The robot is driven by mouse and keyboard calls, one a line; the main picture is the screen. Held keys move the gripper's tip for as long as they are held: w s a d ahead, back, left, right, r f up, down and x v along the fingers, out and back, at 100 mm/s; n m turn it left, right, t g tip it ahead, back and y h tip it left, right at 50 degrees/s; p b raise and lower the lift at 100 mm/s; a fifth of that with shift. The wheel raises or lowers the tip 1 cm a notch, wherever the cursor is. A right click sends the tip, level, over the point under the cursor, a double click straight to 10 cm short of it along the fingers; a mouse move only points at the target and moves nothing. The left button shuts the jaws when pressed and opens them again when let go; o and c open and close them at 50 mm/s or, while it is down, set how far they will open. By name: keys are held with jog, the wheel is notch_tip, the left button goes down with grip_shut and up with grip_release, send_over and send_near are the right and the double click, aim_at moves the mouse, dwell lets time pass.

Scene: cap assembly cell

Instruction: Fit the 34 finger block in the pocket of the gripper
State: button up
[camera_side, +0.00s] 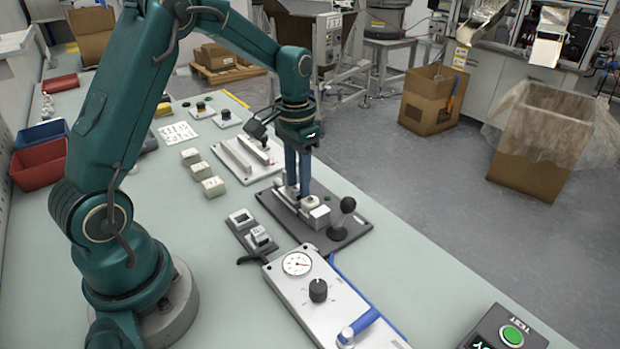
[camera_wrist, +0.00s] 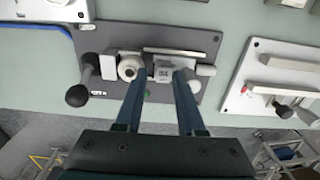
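A small pale block with dark marking, which seems to read 34, shows in the wrist view (camera_wrist: 163,73). It lies between the fingertips of my gripper (camera_wrist: 161,80), low at the fixture on a dark plate (camera_wrist: 205,42). A white round part (camera_wrist: 130,67) is just left of the left finger. In the side view my gripper (camera_side: 298,190) points straight down, its two blue fingers reaching the fixture on the dark plate (camera_side: 345,215). The fingers hide part of the block's sides, so I cannot tell whether they touch it. The pocket cannot be made out.
A black ball lever (camera_side: 347,205) stands on the plate's right side. Several pale blocks (camera_side: 201,171) lie left of it. A light plate with rails (camera_side: 235,165) is behind, a small two-part tray (camera_side: 240,218) left, and a dial box (camera_side: 285,295) in front. Bare table lies right of the plate.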

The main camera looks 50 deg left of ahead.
jog(key=shift+a, duration=0.1)
jog(key=s+d+r+m+t, duration=0.1)
jog(key=s+d+r+t, duration=0.15)
jog(key=r, duration=0.45)
jog(key=s+d+r+t, duration=0.1)
jog(key=s+d+r, duration=0.15)
jog(key=r, duration=0.45)
jog(key=s+d+f+n+t, duration=0.1)
jog(key=s+d+f+t, duration=0.1)
jog(key=s, duration=0.8)
jog(key=shift+d+f, duration=0.45)
jog(key=shift+d, duration=0.65)
jog(key=shift+s, duration=0.1)
